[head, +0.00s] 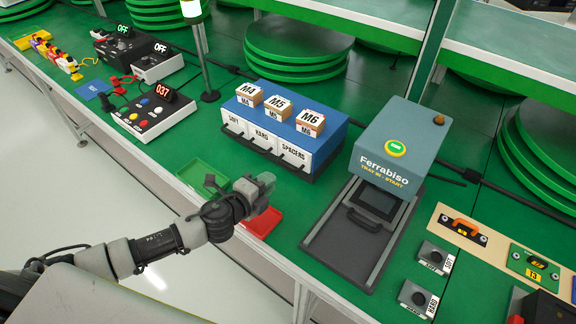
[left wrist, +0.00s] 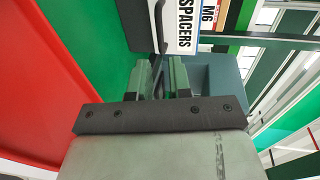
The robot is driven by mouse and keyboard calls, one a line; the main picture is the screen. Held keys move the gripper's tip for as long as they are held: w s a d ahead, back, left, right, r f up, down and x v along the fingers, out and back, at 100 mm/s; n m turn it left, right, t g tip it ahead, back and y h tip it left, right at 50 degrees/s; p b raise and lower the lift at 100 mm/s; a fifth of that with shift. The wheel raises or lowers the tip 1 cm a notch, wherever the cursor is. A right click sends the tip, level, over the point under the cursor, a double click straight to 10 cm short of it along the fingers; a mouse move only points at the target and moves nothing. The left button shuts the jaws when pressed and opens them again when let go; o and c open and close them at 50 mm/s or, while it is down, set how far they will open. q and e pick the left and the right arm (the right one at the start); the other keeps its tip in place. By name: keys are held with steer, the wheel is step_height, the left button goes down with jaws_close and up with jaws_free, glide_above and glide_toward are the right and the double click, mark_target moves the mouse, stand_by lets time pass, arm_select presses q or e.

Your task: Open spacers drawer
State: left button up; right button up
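The drawer unit (head: 310,128) has a blue top and three white-fronted drawers, all looking shut. The spacers drawer (head: 296,158) is the rightmost one, with a dark bar handle. In the left wrist view the spacers drawer front (left wrist: 184,35) is close, with its black handle (left wrist: 158,32) turned upright in the picture. My left gripper (head: 268,182) is just in front of the spacers drawer. In the left wrist view my left gripper (left wrist: 163,75) is open, its fingers apart near the handle's end. I cannot tell whether the handle lies fully between them. My right gripper is out of view.
A red tray (head: 262,222) lies below my left gripper, and a green tray (head: 203,178) to its left. The grey Ferrabiso machine (head: 392,150) stands to the right. Boxes marked M4, M5 and M6 (head: 310,122) stand on the drawer unit.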

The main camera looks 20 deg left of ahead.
mark_target(288, 166)
arm_select(q)
steer(key=x, duration=0.9)
steer(key=shift+c, duration=0.5)
jaws_close()
